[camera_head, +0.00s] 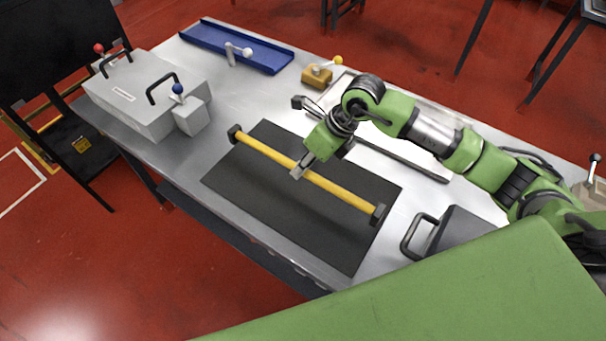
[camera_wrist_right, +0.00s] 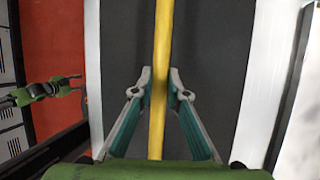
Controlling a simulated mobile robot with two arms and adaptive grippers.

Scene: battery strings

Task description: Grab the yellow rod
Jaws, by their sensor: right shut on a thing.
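The yellow rod (camera_head: 340,190) has dark end caps and lies lengthwise over a black mat (camera_head: 240,182) on the metal table. My right gripper (camera_head: 298,173) reaches down to the rod near its middle. In the right wrist view the rod (camera_wrist_right: 162,40) runs vertically between the two fingertips of my right gripper (camera_wrist_right: 159,78), and the fingers are shut on it. Whether the rod is lifted off the mat I cannot tell. My left gripper does not show clearly in the head view.
A grey box (camera_head: 150,92) with black handles stands at the table's left end. A blue tray (camera_head: 225,42) lies at the back. A small orange block with a lever (camera_head: 317,76) stands behind the mat. A dark handled case (camera_head: 465,232) is at the right.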

